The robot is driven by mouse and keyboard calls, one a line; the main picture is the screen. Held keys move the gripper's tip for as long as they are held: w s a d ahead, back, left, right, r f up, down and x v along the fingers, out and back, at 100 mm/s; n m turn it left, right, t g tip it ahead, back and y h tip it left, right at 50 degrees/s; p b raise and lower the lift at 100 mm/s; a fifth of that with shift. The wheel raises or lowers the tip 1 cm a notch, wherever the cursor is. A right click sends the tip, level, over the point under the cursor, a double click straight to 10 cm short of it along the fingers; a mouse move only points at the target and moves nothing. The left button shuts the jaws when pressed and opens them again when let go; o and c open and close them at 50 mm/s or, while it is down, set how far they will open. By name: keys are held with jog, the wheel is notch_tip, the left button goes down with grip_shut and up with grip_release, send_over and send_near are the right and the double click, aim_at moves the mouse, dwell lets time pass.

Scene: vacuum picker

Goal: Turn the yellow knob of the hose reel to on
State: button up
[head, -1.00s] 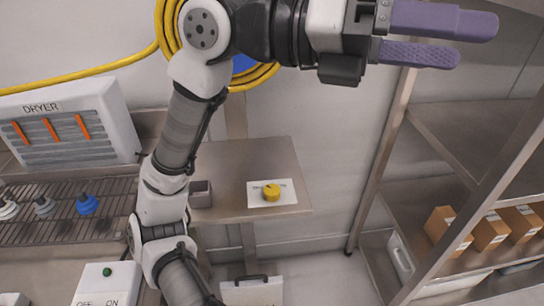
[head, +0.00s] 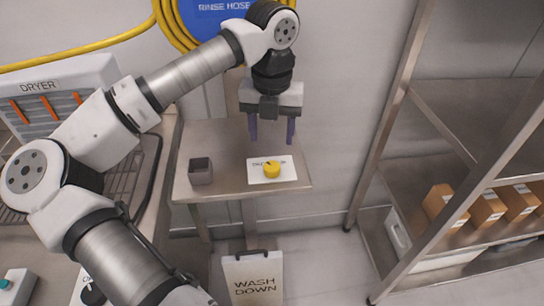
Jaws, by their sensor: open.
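The yellow knob (head: 271,169) sits on a white label plate (head: 288,172) on a small metal shelf. Part of the plate's lettering is hidden by the knob, so I cannot tell its setting. The yellow hose reel (head: 172,28) hangs on the wall above, partly behind my arm, with a blue "RINSE HOSE" sign (head: 222,8). My gripper (head: 271,138) points down with its two purple fingers apart and empty. It is above the knob and slightly behind it in the picture, not touching it.
A small grey open box (head: 201,171) stands on the metal shelf (head: 225,183) left of the plate. A "WASH DOWN" board (head: 252,275) is below. A metal rack (head: 400,100) with cardboard boxes (head: 487,209) stands at right. The dryer (head: 60,95) is at left.

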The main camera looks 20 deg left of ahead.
aim_at(272, 164)
notch_tip(272, 164, down, 8)
jog(key=shift+f+p, duration=0.25)
jog(key=shift+p, duration=0.45)
jog(key=c, duration=1)
